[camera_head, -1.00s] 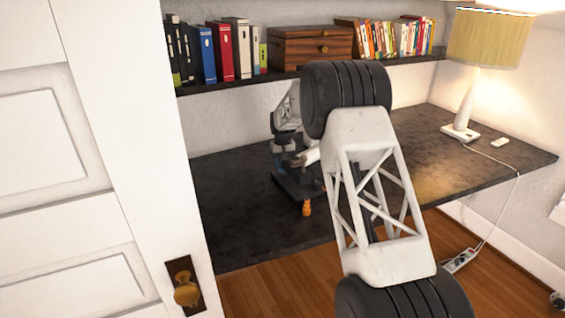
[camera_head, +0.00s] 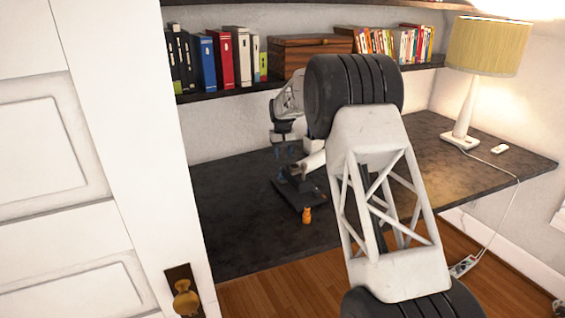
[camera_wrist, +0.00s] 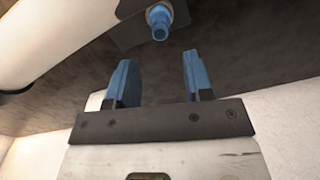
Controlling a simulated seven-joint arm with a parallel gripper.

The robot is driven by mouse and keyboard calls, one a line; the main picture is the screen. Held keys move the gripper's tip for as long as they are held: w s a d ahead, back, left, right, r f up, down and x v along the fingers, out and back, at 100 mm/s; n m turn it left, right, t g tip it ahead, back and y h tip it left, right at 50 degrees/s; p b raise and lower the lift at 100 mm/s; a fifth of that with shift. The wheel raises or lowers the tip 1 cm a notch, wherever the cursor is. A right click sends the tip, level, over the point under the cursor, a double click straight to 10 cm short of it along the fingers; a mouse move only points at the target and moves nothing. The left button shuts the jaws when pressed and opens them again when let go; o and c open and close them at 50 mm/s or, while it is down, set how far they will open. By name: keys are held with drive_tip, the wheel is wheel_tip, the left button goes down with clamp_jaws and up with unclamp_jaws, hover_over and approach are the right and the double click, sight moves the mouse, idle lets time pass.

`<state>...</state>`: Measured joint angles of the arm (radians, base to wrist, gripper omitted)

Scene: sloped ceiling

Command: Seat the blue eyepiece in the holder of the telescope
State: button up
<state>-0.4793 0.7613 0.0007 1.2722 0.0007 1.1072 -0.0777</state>
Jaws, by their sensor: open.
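The telescope's white tube (camera_head: 313,162) shows on the dark desk in the head view, partly hidden behind my arm; its dark base (camera_head: 288,193) lies below. The blue eyepiece (camera_wrist: 160,21) is at the top of the wrist view, by the edge of a dark plate (camera_wrist: 132,27). My gripper (camera_head: 284,153) hangs above the base. In the wrist view its two blue fingers (camera_wrist: 158,62) are apart with nothing between them, and the eyepiece lies beyond their tips, apart from them. The eyepiece holder cannot be made out.
A small orange object (camera_head: 307,215) stands at the near corner of the base. A lamp (camera_head: 462,120) stands on the right of the desk (camera_head: 235,215). A shelf (camera_head: 218,91) with books and a wooden box runs behind. A white door (camera_head: 110,130) is at the left.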

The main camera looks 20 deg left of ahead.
drive_tip(key=shift+r, duration=2.05)
